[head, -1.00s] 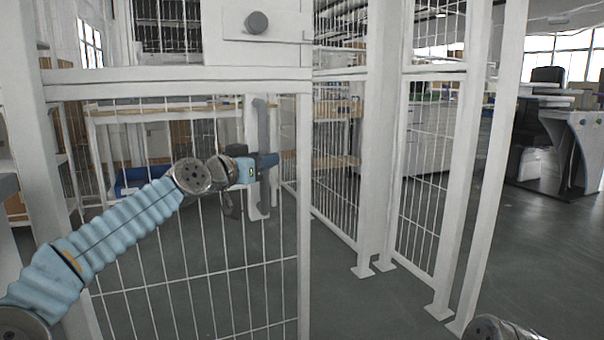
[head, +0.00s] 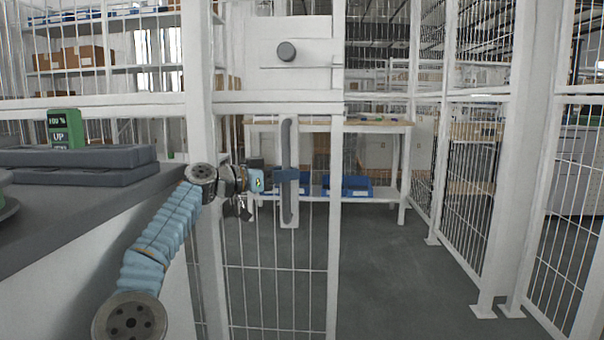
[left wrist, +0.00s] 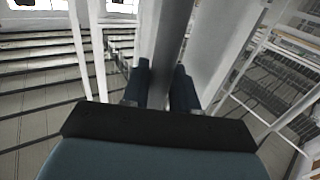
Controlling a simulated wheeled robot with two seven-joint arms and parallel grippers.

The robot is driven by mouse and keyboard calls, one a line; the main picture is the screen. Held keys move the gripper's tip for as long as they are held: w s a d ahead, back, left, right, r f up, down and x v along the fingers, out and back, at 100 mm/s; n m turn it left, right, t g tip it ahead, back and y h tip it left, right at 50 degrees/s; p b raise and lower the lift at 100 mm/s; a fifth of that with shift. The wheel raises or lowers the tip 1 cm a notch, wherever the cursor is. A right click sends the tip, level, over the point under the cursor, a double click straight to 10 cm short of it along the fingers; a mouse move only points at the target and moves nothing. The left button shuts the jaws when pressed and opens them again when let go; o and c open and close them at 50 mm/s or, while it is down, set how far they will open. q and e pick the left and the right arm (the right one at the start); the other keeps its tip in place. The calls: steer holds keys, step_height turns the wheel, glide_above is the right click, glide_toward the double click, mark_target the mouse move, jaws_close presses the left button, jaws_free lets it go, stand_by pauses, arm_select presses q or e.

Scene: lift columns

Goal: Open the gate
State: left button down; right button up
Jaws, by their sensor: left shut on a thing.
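The gate (head: 333,230) is a white frame with wire mesh, with a plate and round dark knob (head: 286,51) on its upper part. Its grey vertical handle (head: 288,140) is near its right edge. My left gripper (head: 289,176) is shut on the handle around mid-height. In the left wrist view, the two dark fingers (left wrist: 162,88) stand on either side of the grey handle bar (left wrist: 170,40). Open floor shows right of the gate's edge, between it and the white post (head: 505,190). My right gripper is not in view.
A grey counter (head: 80,215) with dark slabs (head: 75,165) and a green display (head: 65,128) stands at the left. Behind the gate is a table (head: 375,127) with blue bins (head: 355,187) below. Mesh fencing (head: 455,170) runs along the right. The floor (head: 400,280) between is clear.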

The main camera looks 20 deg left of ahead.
arm_select(q)
steer(key=shift+a, duration=0.15)
steer(key=c, duration=1)
jaws_free()
steer(key=shift+c, duration=0.2)
